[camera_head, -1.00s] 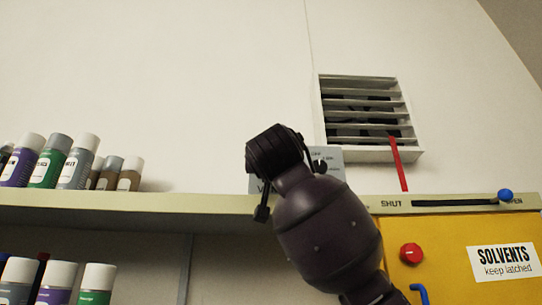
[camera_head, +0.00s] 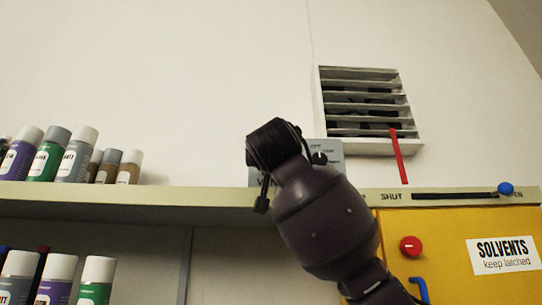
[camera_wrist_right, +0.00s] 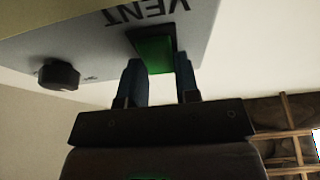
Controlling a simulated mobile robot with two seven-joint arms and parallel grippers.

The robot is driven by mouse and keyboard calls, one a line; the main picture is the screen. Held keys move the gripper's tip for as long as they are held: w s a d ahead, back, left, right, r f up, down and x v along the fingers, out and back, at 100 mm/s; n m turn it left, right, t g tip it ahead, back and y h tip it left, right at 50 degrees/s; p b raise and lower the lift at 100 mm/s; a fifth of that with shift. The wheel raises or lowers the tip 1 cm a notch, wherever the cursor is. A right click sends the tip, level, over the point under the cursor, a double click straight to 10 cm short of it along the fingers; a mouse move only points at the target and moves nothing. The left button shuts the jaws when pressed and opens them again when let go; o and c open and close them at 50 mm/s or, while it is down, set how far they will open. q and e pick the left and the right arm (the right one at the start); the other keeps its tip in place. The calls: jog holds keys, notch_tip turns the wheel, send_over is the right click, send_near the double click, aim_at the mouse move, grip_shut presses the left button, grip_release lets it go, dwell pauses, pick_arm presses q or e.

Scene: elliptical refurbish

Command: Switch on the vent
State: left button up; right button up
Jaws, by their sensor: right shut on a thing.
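A grey vent panel (camera_head: 334,174) stands on the shelf in the head view, partly hidden by my right arm. It has a black knob (camera_head: 320,158), which also shows in the right wrist view (camera_wrist_right: 58,75). In that wrist view the panel reads "VENT" upside down and carries a green rocker switch (camera_wrist_right: 155,52) in a dark frame. My right gripper (camera_wrist_right: 160,72) has one finger on each side of the green switch and is shut on it. Its fingers are hidden in the head view. A louvred vent grille (camera_head: 365,103) is on the wall above, with a red strip (camera_head: 399,157) hanging at it. My left gripper is not in view.
Several spray cans (camera_head: 75,155) stand on the shelf (camera_head: 130,199) at left, with more cans (camera_head: 57,280) below. At right is a yellow solvents cabinet (camera_head: 450,260) with a red knob (camera_head: 411,246). A slider with a blue knob (camera_head: 506,188) is above it.

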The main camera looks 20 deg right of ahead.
pick_arm(q)
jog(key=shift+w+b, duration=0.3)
jog(key=shift+b, duration=0.05)
pick_arm(e)
jog(key=shift+r+g+y, duration=0.25)
jog(key=shift+g, duration=0.65)
jog(key=shift+r+g+y, duration=0.2)
jog(key=shift+g+y, duration=0.05)
jog(key=shift+g, duration=0.65)
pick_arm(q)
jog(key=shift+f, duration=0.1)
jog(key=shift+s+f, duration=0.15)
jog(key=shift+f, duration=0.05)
pick_arm(e)
jog(key=o, duration=0.9)
pick_arm(q)
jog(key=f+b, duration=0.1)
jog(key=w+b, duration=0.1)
jog(key=b, duration=0.1)
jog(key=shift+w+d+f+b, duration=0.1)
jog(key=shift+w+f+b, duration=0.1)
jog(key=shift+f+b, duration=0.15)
pick_arm(e)
jog(key=v, duration=1)
jog(key=shift+s+a+f, duration=0.1)
jog(key=shift+s, duration=0.25)
